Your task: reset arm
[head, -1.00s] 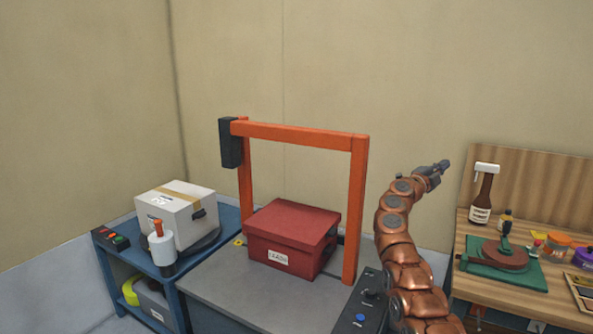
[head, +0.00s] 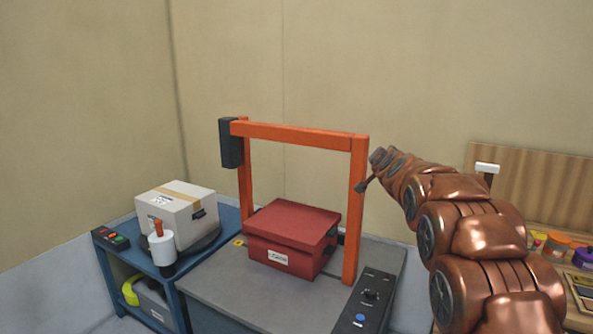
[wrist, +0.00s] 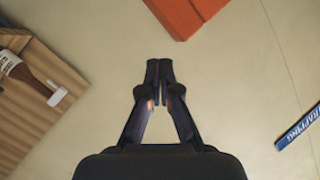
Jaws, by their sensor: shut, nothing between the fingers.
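My gripper shows in the wrist view (wrist: 159,70) with its two dark fingers together and nothing between them. Below it is pale floor or wall; the surface is not clear. In the head view my copper arm rises at the right and bends left, its end near the orange frame's right post (head: 355,210). The fingers are hard to make out in the head view. A gap or contact with the post cannot be told there.
A red lidded box (head: 290,237) sits under the orange frame on a grey table (head: 225,290). A white carton (head: 176,214) stands on a blue cart (head: 226,222) at left. A wooden bench (head: 560,222) with jars stands right, partly hidden by my arm. A black control panel (head: 372,295) is at front.

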